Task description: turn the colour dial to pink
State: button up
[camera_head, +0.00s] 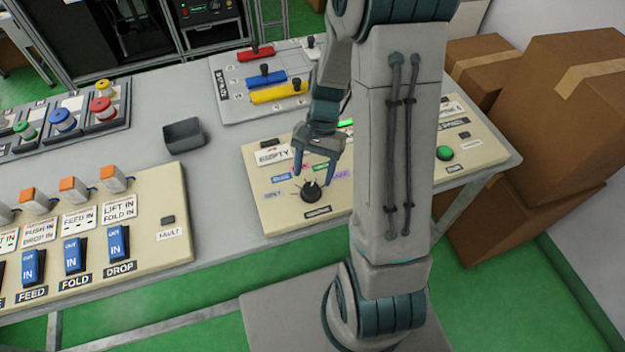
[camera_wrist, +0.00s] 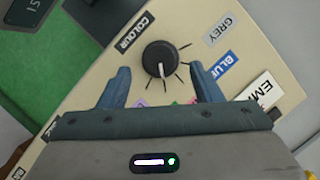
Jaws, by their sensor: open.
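The colour dial (camera_head: 312,191) is a round black knob on a cream panel (camera_head: 275,222). In the wrist view the dial (camera_wrist: 160,58) has a white pointer mark on it, near its lower middle. A grey label (camera_wrist: 222,30) and a blue label (camera_wrist: 225,67) lie to its right there. The pink and green labels are mostly hidden behind my gripper. My gripper (camera_head: 316,168) is open just above the dial, with nothing between its fingers. In the wrist view its two blue fingers (camera_wrist: 162,85) stand apart at either side, just below the dial.
A panel with red, blue and yellow sliders (camera_head: 225,85) stands behind. A small grey bin (camera_head: 184,136) is to the left. A panel with several blue switches (camera_head: 150,215) is at the front left. A green button (camera_head: 445,153) is to the right, with cardboard boxes (camera_head: 560,110) beyond the table.

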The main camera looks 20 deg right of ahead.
aim_at(311, 187)
jog(key=shift+x, duration=1.9)
jog(key=c, duration=1)
jog(key=shift+w+n, duration=0.1)
jog(key=shift+n, duration=0.2)
jog(key=n+h, duration=0.1)
jog(key=n, duration=0.1)
jog(key=shift+n, duration=0.3)
jog(key=shift+a+n+g+h+b, duration=0.15)
jog(key=shift+n+h, duration=0.25)
jog(key=shift+n, duration=0.5)
jog(key=shift+n+g+h+b, duration=0.15)
jog(key=shift+n+g+h, duration=0.2)
jog(key=shift+n, duration=0.55)
